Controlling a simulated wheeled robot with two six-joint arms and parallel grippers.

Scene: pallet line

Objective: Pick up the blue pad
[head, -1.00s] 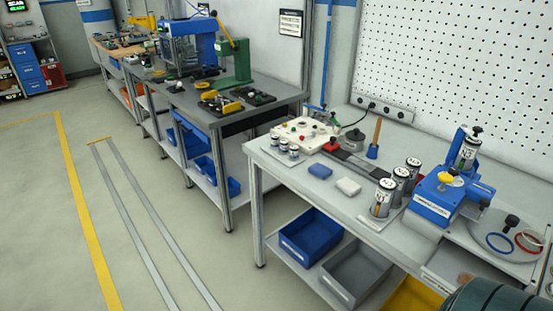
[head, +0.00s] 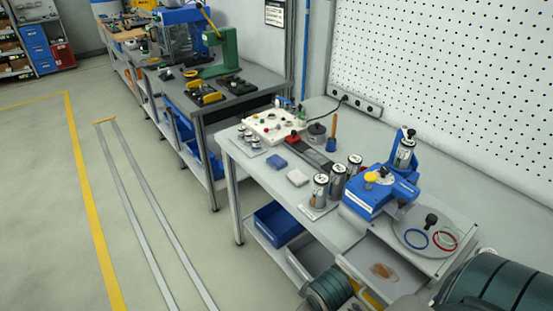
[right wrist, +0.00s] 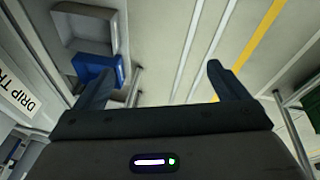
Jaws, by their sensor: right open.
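The blue pad (head: 277,161) lies flat on the near grey workbench (head: 262,185), left of a white pad (head: 297,177), in the head view. My right gripper (right wrist: 160,85) shows in the right wrist view with its two dark fingers wide apart and nothing between them. It is away from the blue pad, which does not show in that view. Part of my arm shows at the bottom right of the head view. My left gripper is not clearly in view.
Labelled cans (head: 337,180) stand right of the pads. A blue machine (head: 370,195) and a round plate with rings (head: 430,235) are farther right. A white control box (head: 272,125) stands behind the blue pad. A blue bin (head: 277,223) sits on the lower shelf. The floor at left is clear.

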